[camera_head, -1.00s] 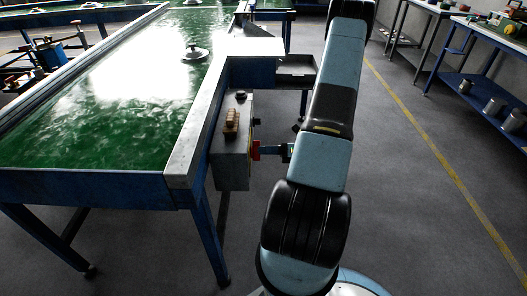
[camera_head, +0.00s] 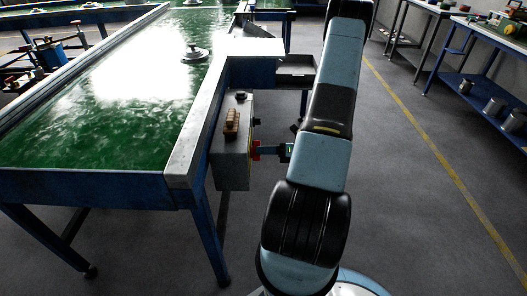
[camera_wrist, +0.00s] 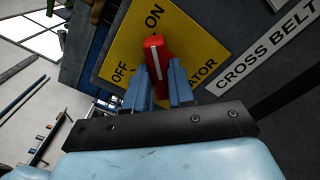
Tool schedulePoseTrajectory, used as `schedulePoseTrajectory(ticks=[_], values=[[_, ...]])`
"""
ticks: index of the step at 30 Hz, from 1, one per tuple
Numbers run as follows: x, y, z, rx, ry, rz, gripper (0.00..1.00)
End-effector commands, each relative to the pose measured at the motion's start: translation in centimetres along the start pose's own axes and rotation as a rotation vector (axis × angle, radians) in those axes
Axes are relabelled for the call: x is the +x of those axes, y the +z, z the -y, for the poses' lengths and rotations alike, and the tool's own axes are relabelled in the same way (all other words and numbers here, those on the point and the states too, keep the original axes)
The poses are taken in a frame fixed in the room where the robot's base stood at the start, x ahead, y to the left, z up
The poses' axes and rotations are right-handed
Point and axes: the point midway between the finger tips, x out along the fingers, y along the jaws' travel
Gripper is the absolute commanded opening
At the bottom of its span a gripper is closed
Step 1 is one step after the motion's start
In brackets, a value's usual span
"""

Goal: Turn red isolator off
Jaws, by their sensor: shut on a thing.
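The red isolator handle (camera_wrist: 155,48) has a white line and sits on a yellow plate (camera_wrist: 205,45) in the wrist view. Its upper end points towards the word ON; the word OFF is to its lower left. My gripper (camera_wrist: 160,76) has its two blue fingers on either side of the handle, shut on it. The fingers hide the handle's lower part and some of the plate's lettering. In the head view the handle (camera_head: 256,150) shows small on the right side of a grey box (camera_head: 232,172), with my gripper reaching it from the right.
The grey box is beside a blue-framed table with a green top (camera_head: 100,125). A CROSS BELT label (camera_wrist: 265,47) is right of the plate. A blue bench (camera_head: 480,85) stands far right, with open floor between.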

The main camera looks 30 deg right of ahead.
Motion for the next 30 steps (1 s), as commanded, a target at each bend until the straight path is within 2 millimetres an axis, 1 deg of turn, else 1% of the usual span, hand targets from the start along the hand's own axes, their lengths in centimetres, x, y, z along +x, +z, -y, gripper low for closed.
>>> schedulePoseTrajectory(ticks=[8, 14, 20, 30], values=[[-0.06, 0.04, 0.15, -0.030, -0.004, 0.000, 0.00], [-0.10, 0.02, 0.12, -0.126, -0.006, 0.001, 0.00], [-0.08, -0.02, 0.02, -0.290, -0.006, -0.001, 0.00], [-0.12, -0.12, -0.16, -0.613, -0.007, -0.002, 0.00]])
